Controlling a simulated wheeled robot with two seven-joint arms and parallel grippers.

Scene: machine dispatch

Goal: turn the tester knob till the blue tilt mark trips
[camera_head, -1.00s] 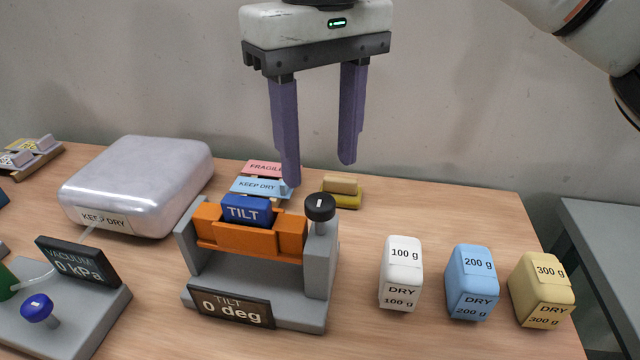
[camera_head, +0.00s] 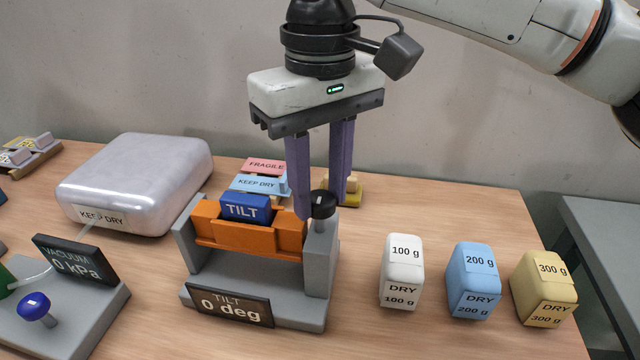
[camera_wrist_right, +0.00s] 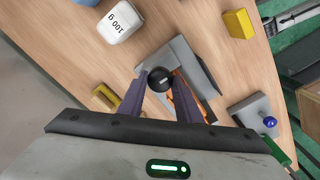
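The tilt tester (camera_head: 325,262) is a grey stand with an orange cradle (camera_head: 248,237) that holds the blue tilt mark (camera_head: 246,207). Its display (camera_head: 228,304) reads 0 deg. The black knob (camera_head: 322,203) sits on top of the right post. My right gripper (camera_head: 319,207) is open, pointing down, with its purple fingers at the knob. In the right wrist view the knob (camera_wrist_right: 160,79) lies between the spread fingertips, with gaps that look small; I cannot tell if they touch it. My left gripper is not in view.
White (camera_head: 401,272), blue (camera_head: 472,281) and yellow (camera_head: 542,289) weight blocks stand right of the tester. A wrapped silver package (camera_head: 140,185) and a vacuum unit (camera_head: 75,262) stand left. Pink (camera_head: 264,166) and light blue (camera_head: 256,184) labels and a yellow-based stamp (camera_head: 351,197) lie behind.

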